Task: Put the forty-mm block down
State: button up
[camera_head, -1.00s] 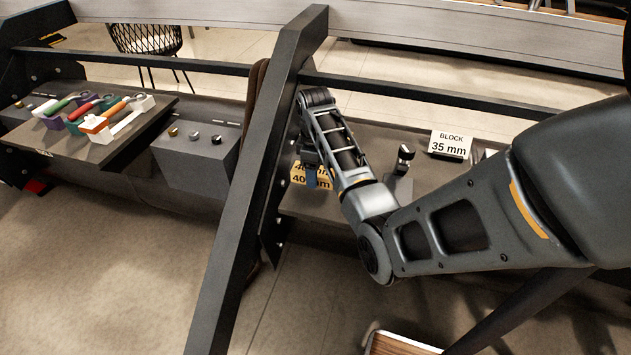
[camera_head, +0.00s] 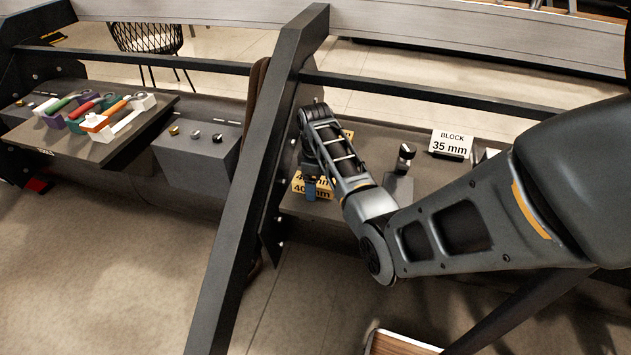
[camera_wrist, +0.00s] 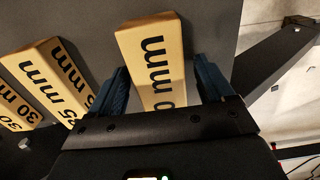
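The forty-mm block (camera_head: 326,190) is yellow with black "40 mm" print and sits low on the dark shelf beside the slanted post. In the wrist view a yellow block (camera_wrist: 155,60) lies between my two blue fingers, its print partly hidden by the gripper body. My gripper (camera_wrist: 163,85) is open around it, with a narrow gap showing on each side. In the head view my gripper (camera_head: 311,188) points down at the block and a blue finger covers part of its front. Contact under the block is hard to judge.
Other yellow blocks (camera_wrist: 55,75) lie close to the left in the wrist view. A "BLOCK 35 mm" sign (camera_head: 451,144) and a dark stand (camera_head: 401,180) are to the right. The slanted post (camera_head: 262,150) is close on the left. A grey box with knobs (camera_head: 197,155) lies beyond it.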

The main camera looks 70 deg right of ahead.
notch_tip(320, 180, up, 12)
jog(key=shift+t+h, duration=0.7)
jog(key=a+f, duration=0.7)
jog(key=shift+w+a+f, duration=0.15)
jog(key=shift+a+f, duration=0.1)
jog(key=shift+a, duration=0.1)
jog(key=s+a+f+t+h, duration=0.1)
jog(key=s+a+f+t, duration=0.15)
jog(key=a, duration=0.65)
jog(key=s+a+f+t+h, duration=0.1)
jog(key=s+a+f+t, duration=0.2)
jog(key=a, duration=0.5)
jog(key=s+a+r+t, duration=0.3)
jog(key=s+a+r, duration=0.5)
jog(key=s+a, duration=0.1)
jog(key=s+a+r+t+y, duration=0.1)
jog(key=s+a+r, duration=0.1)
jog(key=r, duration=0.3)
jog(key=s+a+r+t+y, duration=0.1)
jog(key=s+r+t, duration=0.1)
jog(key=s+r, duration=0.2)
jog(key=s+a+r+m+t+y, duration=0.1)
jog(key=s+a+r+t, duration=0.1)
jog(key=r, duration=0.5)
jog(key=shift+s+a, duration=0.35)
jog(key=shift+s, duration=0.05)
jog(key=shift+c, duration=0.5)
